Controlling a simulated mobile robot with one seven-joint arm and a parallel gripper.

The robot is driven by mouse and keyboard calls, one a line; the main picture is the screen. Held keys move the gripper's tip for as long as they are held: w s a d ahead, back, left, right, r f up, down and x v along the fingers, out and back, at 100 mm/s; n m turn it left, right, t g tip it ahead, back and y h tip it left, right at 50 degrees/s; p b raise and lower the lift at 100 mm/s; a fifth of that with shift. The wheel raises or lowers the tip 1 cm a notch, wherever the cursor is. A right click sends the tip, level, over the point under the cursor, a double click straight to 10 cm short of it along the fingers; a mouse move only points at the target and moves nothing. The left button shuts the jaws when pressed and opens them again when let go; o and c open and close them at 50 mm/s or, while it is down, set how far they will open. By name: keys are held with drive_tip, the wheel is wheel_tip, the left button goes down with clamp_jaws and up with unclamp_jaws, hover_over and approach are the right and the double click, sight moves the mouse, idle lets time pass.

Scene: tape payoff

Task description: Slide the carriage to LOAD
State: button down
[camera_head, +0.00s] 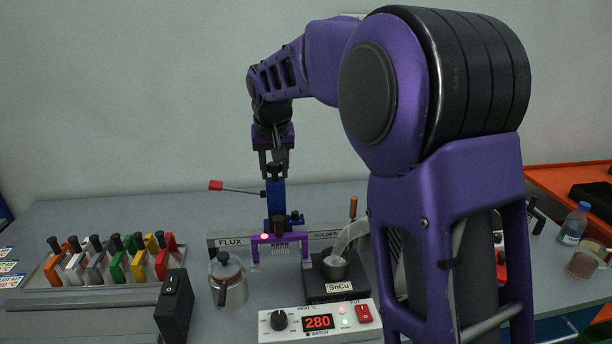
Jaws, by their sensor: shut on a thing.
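The blue upright carriage (276,201) stands at the rail (324,234), between the FLUX label and the partly hidden SOLDER label. No LOAD label is readable. A lever with a red tip (216,186) sticks out to the left of the carriage, and a purple holder (254,249) hangs low at its front. My gripper (274,164) points down from above and is shut on the dark top of the carriage. The fingertips are small in this view, so the exact contact is hard to see.
A lidded glass jar (229,283) and the SnCu solder pot (334,269) stand below the rail. A control box (318,321) reading 280 is in front. A rack of coloured holders (87,290) is at left. My arm hides the right part of the bench.

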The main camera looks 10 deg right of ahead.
drive_tip(key=c, duration=0.5)
unclamp_jaws()
wheel_tip(320, 180, up, 5)
drive_tip(key=p, duration=0.4)
drive_tip(key=shift+r, duration=1)
